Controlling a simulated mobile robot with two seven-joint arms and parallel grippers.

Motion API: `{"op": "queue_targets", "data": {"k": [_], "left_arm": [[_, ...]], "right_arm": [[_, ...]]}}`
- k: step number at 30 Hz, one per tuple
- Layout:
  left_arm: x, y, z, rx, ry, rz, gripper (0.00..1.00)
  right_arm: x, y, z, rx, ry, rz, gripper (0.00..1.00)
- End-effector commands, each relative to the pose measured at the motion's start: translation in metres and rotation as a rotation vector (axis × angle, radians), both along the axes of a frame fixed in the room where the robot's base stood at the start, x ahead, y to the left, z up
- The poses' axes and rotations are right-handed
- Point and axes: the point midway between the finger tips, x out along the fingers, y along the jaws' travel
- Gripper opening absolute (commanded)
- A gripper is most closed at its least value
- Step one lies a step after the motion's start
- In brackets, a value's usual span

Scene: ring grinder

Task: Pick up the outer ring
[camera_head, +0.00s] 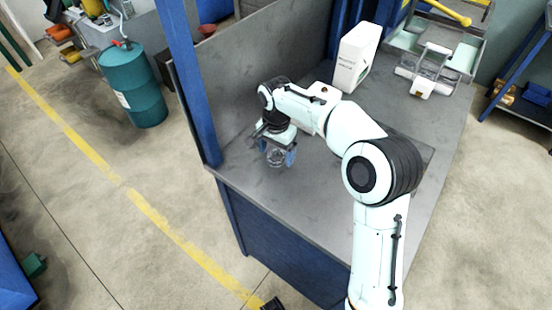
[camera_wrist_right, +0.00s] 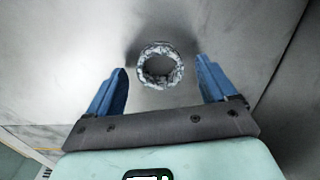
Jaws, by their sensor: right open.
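The outer ring (camera_wrist_right: 176,68) is a rough, light grey metal ring with an open centre. It lies on the grey table top, and in the head view it shows below the right gripper (camera_head: 276,154). In the wrist view my right gripper (camera_wrist_right: 161,72) is open, with one blue finger to each side of the ring. The ring shows at the level of the fingertips and a little beyond them, with clear space on both sides. I cannot tell the height of the fingertips over the table. My left gripper cannot be made out.
A white box (camera_head: 357,56) stands farther back on the table (camera_head: 310,190). A grey and white device (camera_head: 425,75) and a green-grey tray (camera_head: 466,53) are at the back right. A blue post (camera_head: 186,70) and grey panel edge the left side. A teal barrel (camera_head: 134,85) stands on the floor.

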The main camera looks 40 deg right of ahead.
Motion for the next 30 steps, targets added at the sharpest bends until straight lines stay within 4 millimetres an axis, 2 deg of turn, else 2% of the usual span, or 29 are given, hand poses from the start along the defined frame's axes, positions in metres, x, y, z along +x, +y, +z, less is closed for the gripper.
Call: {"op": "queue_targets", "data": {"k": [8, 9, 11, 12, 15, 25, 30], "left_arm": [[0.000, 0.000, -0.001, 0.000, 0.000, 0.000, 0.43], [0.000, 0.000, -0.001, 0.000, 0.000, 0.000, 0.43], [0.000, 0.000, -0.001, 0.000, 0.000, 0.000, 0.43], [0.000, 0.000, -0.001, 0.000, 0.000, 0.000, 0.43], [0.000, 0.000, -0.001, 0.000, 0.000, 0.000, 0.43], [0.000, 0.000, 0.000, 0.000, -0.001, 0.000, 0.43], [0.001, 0.000, 0.003, 0.000, -0.001, 0.000, 0.43]], "right_arm": [[0.000, 0.000, -0.005, 0.000, -0.001, 0.000, 0.85], [0.000, 0.000, -0.005, 0.000, -0.001, 0.000, 0.82], [0.000, 0.000, -0.005, 0.000, -0.001, 0.000, 0.62], [0.000, 0.000, -0.005, 0.000, -0.001, 0.000, 0.49], [0.000, 0.000, -0.005, 0.000, -0.001, 0.000, 0.21], [0.001, 0.000, -0.002, 0.000, -0.003, 0.000, 0.21], [0.001, 0.000, 0.012, -0.001, -0.006, 0.000, 0.21]]}}
